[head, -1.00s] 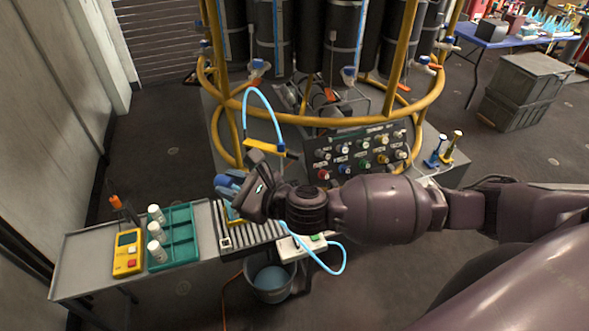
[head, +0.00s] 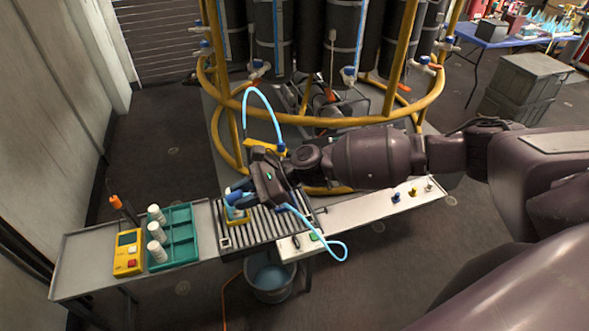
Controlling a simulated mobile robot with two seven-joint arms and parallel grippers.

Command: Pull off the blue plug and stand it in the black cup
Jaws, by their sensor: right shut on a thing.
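I cannot pick out a black cup. My left gripper is not in view.
A green tray (head: 184,250) with white bottles and a yellow meter (head: 127,254) stand on the left. A light-blue hose (head: 328,257) loops beside the white shelf (head: 350,214). A bucket (head: 270,290) stands below. Yellow rails (head: 330,122) rise behind.

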